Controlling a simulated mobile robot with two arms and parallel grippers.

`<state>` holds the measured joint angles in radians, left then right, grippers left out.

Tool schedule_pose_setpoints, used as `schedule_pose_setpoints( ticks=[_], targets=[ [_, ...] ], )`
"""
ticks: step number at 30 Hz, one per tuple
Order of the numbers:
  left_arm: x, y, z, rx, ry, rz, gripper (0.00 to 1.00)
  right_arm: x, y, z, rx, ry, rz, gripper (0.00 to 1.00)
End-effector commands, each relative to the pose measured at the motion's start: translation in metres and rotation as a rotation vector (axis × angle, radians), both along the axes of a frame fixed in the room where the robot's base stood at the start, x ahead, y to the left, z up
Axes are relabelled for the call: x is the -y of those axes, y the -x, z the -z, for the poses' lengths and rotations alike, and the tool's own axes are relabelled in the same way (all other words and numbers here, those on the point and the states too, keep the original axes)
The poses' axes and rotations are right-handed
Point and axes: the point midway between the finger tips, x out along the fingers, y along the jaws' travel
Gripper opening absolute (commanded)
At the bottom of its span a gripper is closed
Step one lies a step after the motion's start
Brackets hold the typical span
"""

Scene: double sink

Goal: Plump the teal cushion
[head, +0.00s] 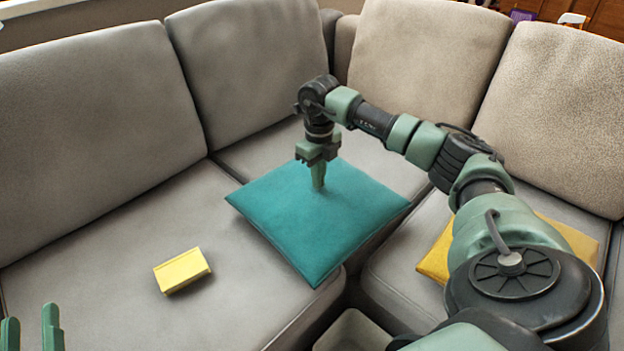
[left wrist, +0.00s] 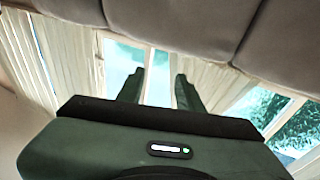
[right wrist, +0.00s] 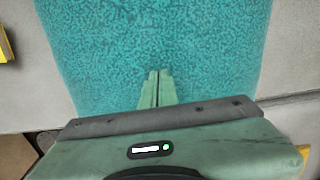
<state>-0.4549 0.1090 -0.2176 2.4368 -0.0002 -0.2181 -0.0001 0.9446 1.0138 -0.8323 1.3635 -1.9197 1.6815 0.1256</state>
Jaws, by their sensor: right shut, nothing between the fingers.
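The teal cushion (head: 345,220) lies flat on the grey sofa seat, near the inner corner, with its front corner at the seat's front edge. It fills most of the right wrist view (right wrist: 200,50). My right gripper (head: 318,186) points straight down over the cushion's middle, its fingers shut together and empty. Its fingertips (right wrist: 157,75) are at or just above the fabric; I cannot tell whether they touch. My left gripper (head: 32,325) is at the lower left corner of the head view. Its two fingers are spread apart and empty, and in its wrist view (left wrist: 158,85) they point toward windows.
A yellow box (head: 182,270) lies on the left seat. A yellow cushion (head: 436,258) lies on the right seat, partly behind my right arm. Grey backrest cushions (head: 250,65) rise behind. A pale open-topped container (head: 352,332) stands on the floor in front of the sofa.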

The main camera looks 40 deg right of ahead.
Motion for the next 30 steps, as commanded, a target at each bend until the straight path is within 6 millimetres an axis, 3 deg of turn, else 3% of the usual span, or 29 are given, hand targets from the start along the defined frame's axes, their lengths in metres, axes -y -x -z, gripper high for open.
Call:
schedule_pose_setpoints(
  ticks=[17,30],
  targets=[
    [0.002,0.002,-0.012,0.059,0.016,0.005,0.36,0.0,0.0,0.007,-0.001,0.0,-0.001,0.0],
    [-0.005,-0.001,0.04,-0.213,-0.055,-0.011,0.36,0.0,0.0,-0.003,0.0,0.0,0.0,0.0]
  ],
)
